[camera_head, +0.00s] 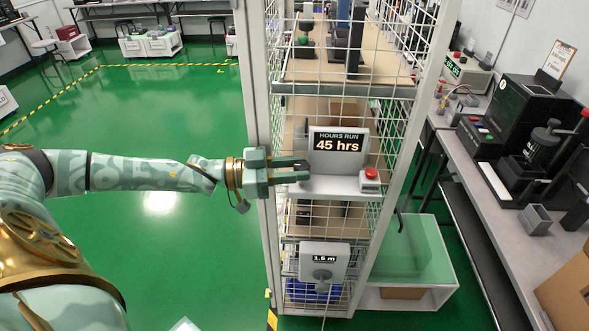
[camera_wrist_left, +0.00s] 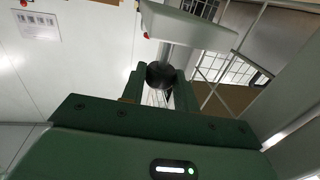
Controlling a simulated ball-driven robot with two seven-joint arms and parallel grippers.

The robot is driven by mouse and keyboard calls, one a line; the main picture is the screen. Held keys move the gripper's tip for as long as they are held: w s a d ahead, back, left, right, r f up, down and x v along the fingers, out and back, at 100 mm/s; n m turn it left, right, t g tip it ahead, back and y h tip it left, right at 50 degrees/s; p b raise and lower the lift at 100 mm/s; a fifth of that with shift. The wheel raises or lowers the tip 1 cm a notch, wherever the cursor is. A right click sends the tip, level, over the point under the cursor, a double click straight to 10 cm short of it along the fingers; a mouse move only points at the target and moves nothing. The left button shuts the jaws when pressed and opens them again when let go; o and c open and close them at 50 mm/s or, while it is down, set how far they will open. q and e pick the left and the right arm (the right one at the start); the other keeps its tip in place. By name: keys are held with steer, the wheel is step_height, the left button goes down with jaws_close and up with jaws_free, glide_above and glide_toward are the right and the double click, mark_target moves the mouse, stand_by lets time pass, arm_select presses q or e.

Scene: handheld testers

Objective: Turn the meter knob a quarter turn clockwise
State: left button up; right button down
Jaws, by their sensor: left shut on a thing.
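The meter is a pale box with a display (camera_head: 337,142) reading "HOURS RUN 45 hrs", mounted on the wire rack at the middle of the head view. My left gripper (camera_head: 304,170) reaches in from the left, its fingers pointing right at the meter's lower left. In the left wrist view, my left gripper (camera_wrist_left: 160,88) is shut on a dark round knob (camera_wrist_left: 159,73), with a finger on either side. A pale stem and a white housing (camera_wrist_left: 187,28) show beyond it. The fingers hide most of the knob in the head view. My right gripper is out of view.
A red button (camera_head: 370,173) on a small white box sits right of the meter. The wire rack's white post (camera_head: 255,80) stands close to my left gripper. A bench (camera_head: 490,190) with equipment runs along the right.

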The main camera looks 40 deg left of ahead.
arm_select(q)
steer(key=o, duration=1)
steer(key=shift+c, duration=0.2)
steer(key=p+v, duration=0.2)
steer(key=v, duration=1.4)
steer(key=shift+a, duration=0.15)
